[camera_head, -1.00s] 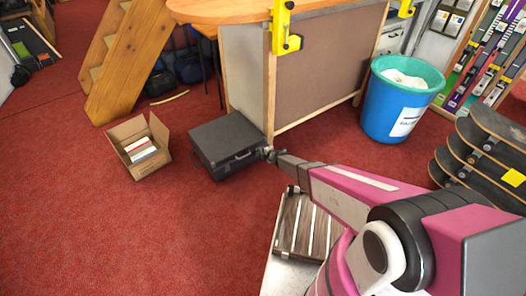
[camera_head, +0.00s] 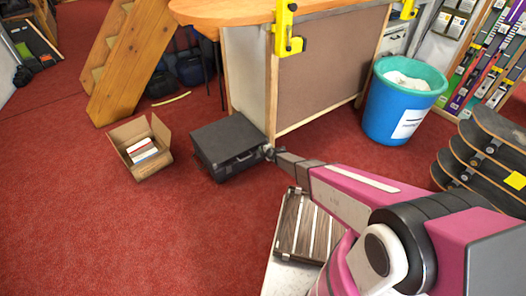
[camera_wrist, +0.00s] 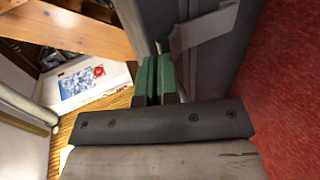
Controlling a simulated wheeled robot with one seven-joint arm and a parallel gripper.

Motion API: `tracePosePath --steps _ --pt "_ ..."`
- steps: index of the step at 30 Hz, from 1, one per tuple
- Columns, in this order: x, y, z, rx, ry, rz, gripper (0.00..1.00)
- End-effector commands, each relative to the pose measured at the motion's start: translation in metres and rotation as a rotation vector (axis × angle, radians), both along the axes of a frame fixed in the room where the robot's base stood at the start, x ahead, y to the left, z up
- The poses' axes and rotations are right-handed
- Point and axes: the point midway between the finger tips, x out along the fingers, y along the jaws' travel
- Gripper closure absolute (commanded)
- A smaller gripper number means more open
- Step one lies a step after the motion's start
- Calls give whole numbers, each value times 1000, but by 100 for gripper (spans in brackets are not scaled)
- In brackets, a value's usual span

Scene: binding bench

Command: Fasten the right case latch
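The dark grey case (camera_head: 222,140) lies closed on the red carpet, its handle on the front side. My gripper (camera_head: 268,152) is at the right end of the case's front. In the wrist view, my gripper (camera_wrist: 157,82) has its two green finger pads together, with only a thin dark line between them and nothing seen in them. The grey side of the case (camera_wrist: 232,50) is close beside the fingertips. A lighter grey latch-like plate (camera_wrist: 200,32) sticks out on it, just right of the tips. I cannot tell whether the tips touch it, or whether the latch is fastened.
An open cardboard box (camera_head: 142,150) with books stands left of the case. A bench with a brown panel (camera_head: 325,70) is right behind it. A blue bin (camera_head: 400,105) and stacked skateboards (camera_head: 485,150) are at right. Carpet in front of the case is clear.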

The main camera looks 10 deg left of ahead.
Motion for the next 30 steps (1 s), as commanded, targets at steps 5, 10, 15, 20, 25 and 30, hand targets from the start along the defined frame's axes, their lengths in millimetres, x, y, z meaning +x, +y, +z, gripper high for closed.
tracePosePath --steps 5,10,15,20,25,30 --pt "1 1 1 3 -2 1 100" --pt "1 1 6 3 -1 1 100" --pt "1 1 14 3 -1 1 100" --pt "1 1 17 2 -1 0 100" --pt "-2 -1 20 2 -1 0 100" --pt "-11 -4 31 2 -2 -2 100"
